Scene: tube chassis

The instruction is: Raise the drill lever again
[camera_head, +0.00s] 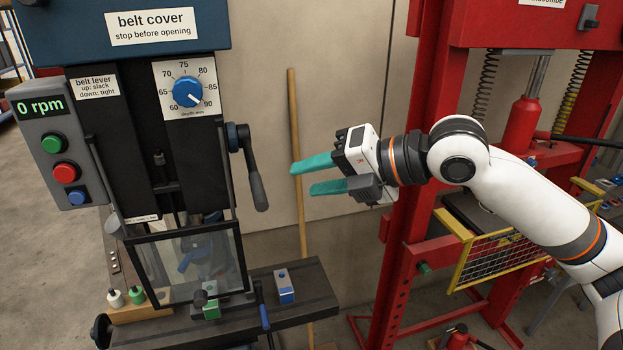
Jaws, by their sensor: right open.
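The drill lever (254,175) is on the right side of the drill press head. Its dark grip hangs down and slightly right from the hub (236,138). My right gripper (304,179) is open and empty, with two teal fingers pointing left. It is to the right of the lever grip, apart from it, at about the same height in the picture. My left gripper is not in view.
The drill press has a clear guard (190,265), a depth dial (188,92) and a display reading 0 rpm (41,106). A wooden pole (296,225) leans behind my right gripper. A red press frame (415,200) stands right. Small blocks sit on the drill table (318,298).

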